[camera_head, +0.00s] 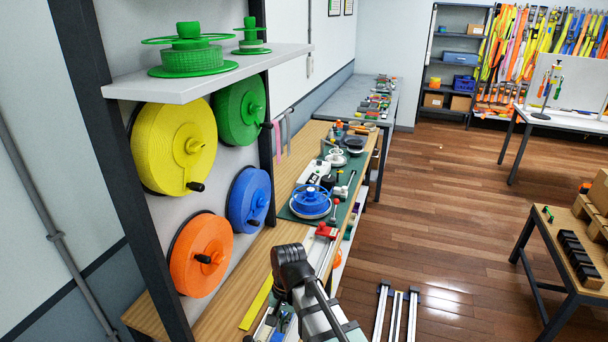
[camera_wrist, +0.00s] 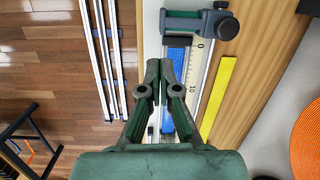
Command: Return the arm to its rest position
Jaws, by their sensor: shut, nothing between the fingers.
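My gripper (camera_wrist: 159,68) points down in the wrist view. Its two dark green and grey fingers are together at the tips, with nothing between them. It hangs above a measuring rail (camera_wrist: 197,70) marked 0 and 10, with a blue strip (camera_wrist: 179,62) beside the scale. In the head view my arm shows at the bottom centre, above the wooden workbench (camera_head: 232,262). The gripper's fingers are not clear there.
Yellow, green, blue and orange reels (camera_head: 201,255) hang on the wall at left, below a shelf (camera_head: 200,85). A yellow strip (camera_wrist: 219,98) lies beside the rail. A green mat (camera_head: 346,180) holds a blue spool (camera_head: 311,200). Metal rails (camera_head: 397,312) and open floor lie to the right.

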